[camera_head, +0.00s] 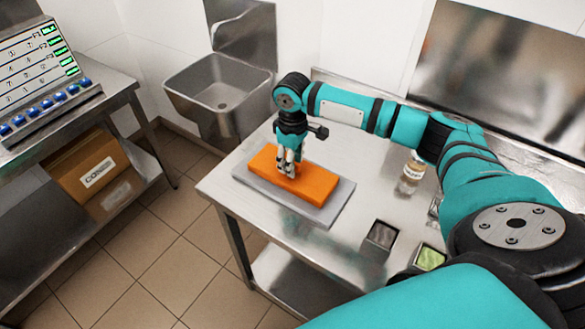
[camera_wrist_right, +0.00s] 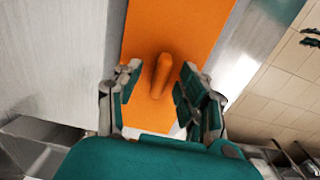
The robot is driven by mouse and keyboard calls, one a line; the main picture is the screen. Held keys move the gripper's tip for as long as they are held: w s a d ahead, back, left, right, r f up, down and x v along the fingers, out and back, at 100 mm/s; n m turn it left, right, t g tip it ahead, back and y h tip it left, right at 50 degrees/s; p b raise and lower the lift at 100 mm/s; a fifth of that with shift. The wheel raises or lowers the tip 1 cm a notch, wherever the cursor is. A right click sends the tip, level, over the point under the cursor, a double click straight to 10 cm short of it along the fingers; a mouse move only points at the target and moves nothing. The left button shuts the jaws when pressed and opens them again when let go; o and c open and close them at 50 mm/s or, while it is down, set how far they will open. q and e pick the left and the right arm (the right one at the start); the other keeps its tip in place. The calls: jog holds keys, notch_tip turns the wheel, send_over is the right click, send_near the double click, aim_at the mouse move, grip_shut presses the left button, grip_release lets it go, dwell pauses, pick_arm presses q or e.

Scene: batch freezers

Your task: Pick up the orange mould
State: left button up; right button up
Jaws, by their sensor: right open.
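The orange mould (camera_head: 312,183) is a flat block lying on a grey tray (camera_head: 333,208) on the steel table. My right gripper (camera_head: 289,168) points down over the mould, towards its left half. In the right wrist view the mould (camera_wrist_right: 172,28) runs up the picture and has a raised orange handle (camera_wrist_right: 161,75) on top. The open fingers of the right gripper (camera_wrist_right: 158,92) stand on both sides of this handle, with gaps visible. I cannot tell how far down the fingertips reach beside it. My left gripper is not in view.
A jar (camera_head: 411,174), a dark container (camera_head: 381,236) and a green-filled container (camera_head: 429,258) stand right of the tray. A steel sink (camera_head: 218,85) is behind the table. A control panel (camera_head: 45,75) and a cardboard box (camera_head: 88,172) are at left. The tray's left edge is near the table's edge.

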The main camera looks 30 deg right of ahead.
jog(key=shift+f, duration=0.2)
grip_shut()
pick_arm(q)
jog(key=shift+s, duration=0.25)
pick_arm(e)
jog(key=shift+r, duration=0.1)
jog(key=shift+w+r+b, duration=0.2)
jog(key=shift+r+b, duration=0.15)
notch_tip(320, 180, up, 2)
jog(key=shift+r+b, duration=0.2)
jog(key=shift+b, duration=0.35)
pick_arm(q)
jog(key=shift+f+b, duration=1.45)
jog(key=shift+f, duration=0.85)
pick_arm(e)
jog(key=s+a+r, duration=0.1)
jog(key=s+a, duration=0.2)
jog(key=s, duration=0.4)
jog(key=s+a+r, duration=0.1)
jog(key=s+a, duration=0.3)
jog(key=s, duration=0.3)
jog(key=shift+s+a, duration=0.25)
